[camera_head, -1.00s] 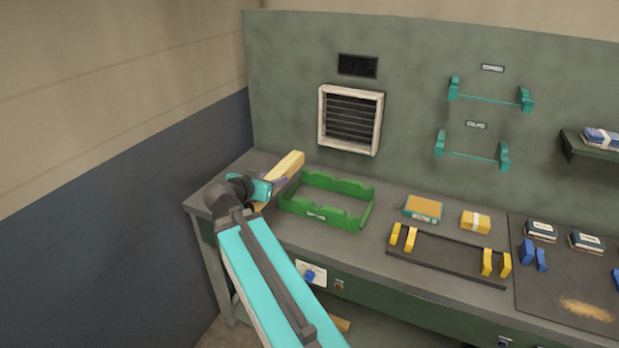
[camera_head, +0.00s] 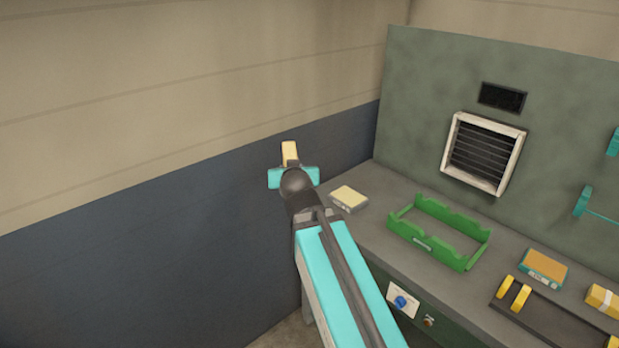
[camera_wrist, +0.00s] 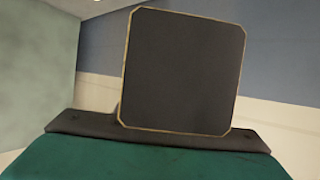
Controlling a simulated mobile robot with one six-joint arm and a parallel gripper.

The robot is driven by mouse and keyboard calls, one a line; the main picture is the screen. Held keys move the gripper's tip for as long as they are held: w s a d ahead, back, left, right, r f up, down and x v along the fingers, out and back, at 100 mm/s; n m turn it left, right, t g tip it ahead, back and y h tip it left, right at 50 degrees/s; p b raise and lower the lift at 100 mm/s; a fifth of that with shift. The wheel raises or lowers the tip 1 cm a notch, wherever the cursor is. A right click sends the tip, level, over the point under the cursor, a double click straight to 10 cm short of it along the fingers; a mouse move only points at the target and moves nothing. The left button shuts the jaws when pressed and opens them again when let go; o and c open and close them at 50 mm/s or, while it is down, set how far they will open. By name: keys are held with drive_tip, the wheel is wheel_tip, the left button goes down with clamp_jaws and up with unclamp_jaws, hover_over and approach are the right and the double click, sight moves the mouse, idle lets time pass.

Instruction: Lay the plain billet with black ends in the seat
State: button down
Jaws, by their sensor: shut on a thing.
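My gripper (camera_head: 291,170) is shut on a pale wooden billet (camera_head: 289,153), held up in front of the blue-grey lower wall, left of the bench. In the wrist view one end of the billet (camera_wrist: 183,70) fills the middle: a flat black face with clipped corners and a thin pale edge. Its far end and most of its length are hidden. A black base (camera_head: 552,322) with yellow upright pieces stands on the bench at the lower right, cut off by the frame; I cannot tell whether this is the seat.
A green notched crate (camera_head: 424,240) stands on the grey bench (camera_head: 385,192). A pale-topped block (camera_head: 348,197) lies at the bench's left end, close to my arm. An orange-topped box (camera_head: 543,268) and a yellow bundle (camera_head: 602,299) lie to the right. A vent panel (camera_head: 484,153) is behind.

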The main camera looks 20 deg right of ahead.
drive_tip(key=shift+w+a+r+n+y, duration=0.25)
drive_tip(key=shift+a+r+n+y, duration=0.15)
drive_tip(key=shift+r, duration=0.2)
drive_tip(key=shift+w+a+r+n+y, duration=0.25)
drive_tip(key=shift+a+r+y, duration=0.15)
drive_tip(key=shift+r, duration=0.25)
drive_tip(key=shift+w+a+r+n+y, duration=0.25)
drive_tip(key=shift+a+r+n+y, duration=0.15)
drive_tip(key=shift+r, duration=0.2)
drive_tip(key=shift+d, duration=0.1)
